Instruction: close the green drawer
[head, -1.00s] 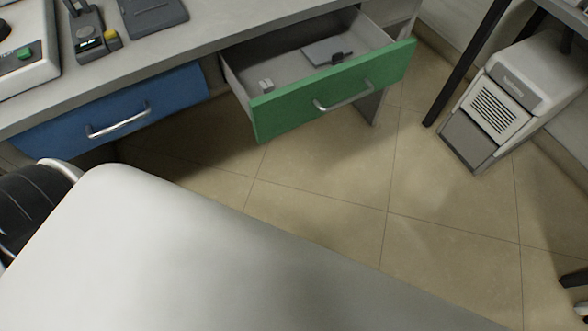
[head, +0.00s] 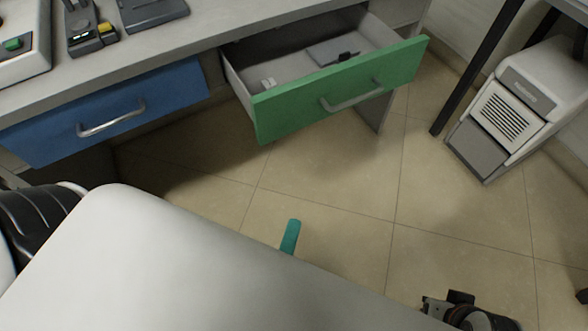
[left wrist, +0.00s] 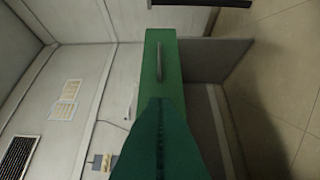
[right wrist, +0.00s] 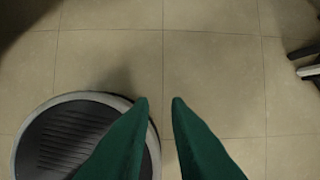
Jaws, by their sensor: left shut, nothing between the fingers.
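The green drawer (head: 345,92) is pulled well out from under the grey desk. In the left wrist view the left gripper (left wrist: 155,100) is shut and empty, pointing toward the green drawer front (left wrist: 172,75). My right gripper (right wrist: 160,103) is open and empty above the tiled floor.
A closed blue drawer (head: 105,110) sits to the left under the desk top (head: 75,75). A white and grey floor unit (head: 515,110) stands at the right beside a dark table leg (head: 468,70). The tiled floor (head: 330,180) before the green drawer is clear.

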